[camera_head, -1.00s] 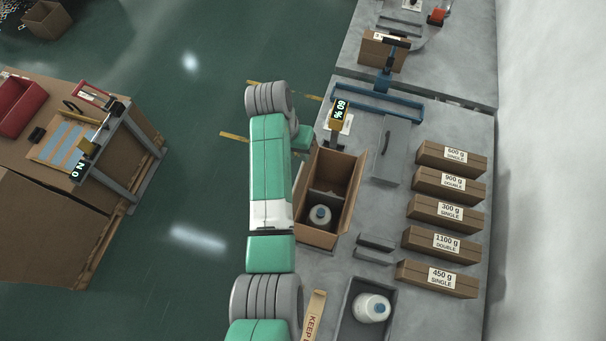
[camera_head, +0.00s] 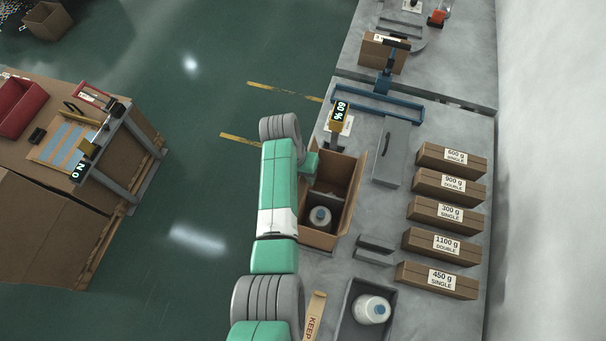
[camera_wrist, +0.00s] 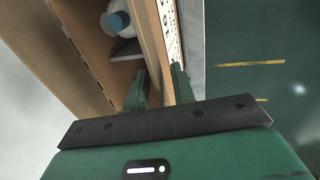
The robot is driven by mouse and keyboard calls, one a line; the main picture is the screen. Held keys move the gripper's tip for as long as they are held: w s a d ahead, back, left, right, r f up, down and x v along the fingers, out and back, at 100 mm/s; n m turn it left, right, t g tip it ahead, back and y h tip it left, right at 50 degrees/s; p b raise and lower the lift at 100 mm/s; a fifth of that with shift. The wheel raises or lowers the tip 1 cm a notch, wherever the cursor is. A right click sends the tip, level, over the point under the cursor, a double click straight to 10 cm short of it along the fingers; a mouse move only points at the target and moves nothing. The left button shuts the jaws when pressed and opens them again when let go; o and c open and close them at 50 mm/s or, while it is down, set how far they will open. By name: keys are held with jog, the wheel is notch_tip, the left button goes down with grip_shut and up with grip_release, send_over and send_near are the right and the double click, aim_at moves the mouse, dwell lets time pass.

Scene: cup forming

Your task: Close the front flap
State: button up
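The open cardboard box (camera_head: 345,205) stands on the grey bench, with a white bottle with a blue cap (camera_head: 320,216) and a divider inside. Its right flap stands up and out. The flap on its left side is mostly hidden by my arm in the head view. In the wrist view my gripper (camera_wrist: 160,88) has one finger on each side of a cardboard panel (camera_wrist: 158,45), apparently that flap. I cannot tell whether the fingers press on it. The bottle (camera_wrist: 117,22) shows beyond the panel. In the head view my gripper is hidden at the box's left side.
Several labelled cartons (camera_head: 440,212) line the right of the bench. A grey bin (camera_head: 352,318) with another bottle is in front. Floor lies open to the left.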

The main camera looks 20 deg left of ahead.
grip_shut()
jog(key=y+p, duration=0.1)
jog(key=d+y, duration=0.1)
jog(key=shift+r+y+p, duration=0.2)
jog(key=shift+y+p, duration=0.1)
jog(key=shift+p, duration=0.05)
jog(key=y, duration=0.1)
jog(key=d+y, duration=0.1)
jog(key=y, duration=0.1)
jog(key=y+b, duration=0.1)
jog(key=shift+w+d+f+g, duration=0.2)
jog(key=shift+f+g, duration=0.1)
jog(key=shift+f, duration=0.1)
jog(key=shift+d+f+y+b, duration=0.1)
jog(key=shift+d+y+b, duration=0.1)
jog(key=shift+y+b, duration=0.55)
jog(key=shift+d+f+y+b, duration=0.15)
jog(key=shift+y+b, duration=0.3)
jog(key=shift+y, duration=0.5)
jog(key=shift+d+r+g, duration=0.1)
jog(key=shift+g, duration=0.2)
grip_release()
